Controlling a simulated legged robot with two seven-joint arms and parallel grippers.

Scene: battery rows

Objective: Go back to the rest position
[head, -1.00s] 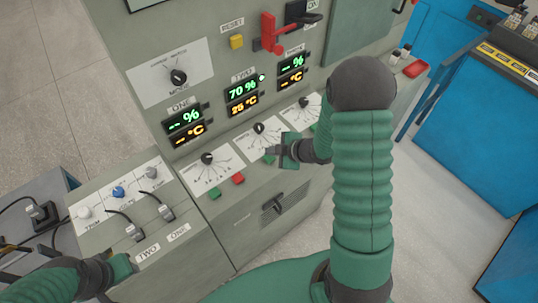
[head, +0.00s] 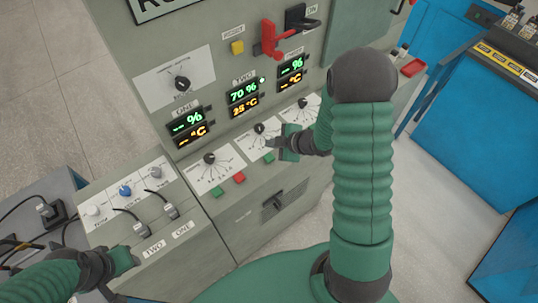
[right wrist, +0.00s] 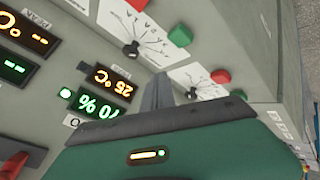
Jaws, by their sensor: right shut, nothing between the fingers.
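My right gripper (head: 271,143) is in front of the control panel (head: 222,65), just below the middle dial (head: 260,128) in the head view. Its fingers are together with nothing between them. In the right wrist view the shut fingers (right wrist: 160,92) point toward the panel's dials, and I cannot tell whether they touch it. My left gripper (head: 135,262) is at the lower left, beside the small console (head: 195,245). Its fingers are too unclear to tell open from shut.
The panel carries lit displays (head: 244,92), a red lever (head: 270,42), a yellow button (head: 237,47) and green and red buttons (head: 240,178). Cables (head: 45,215) lie at the left. A blue cabinet (head: 465,130) stands at the right, with open floor (head: 435,215) before it.

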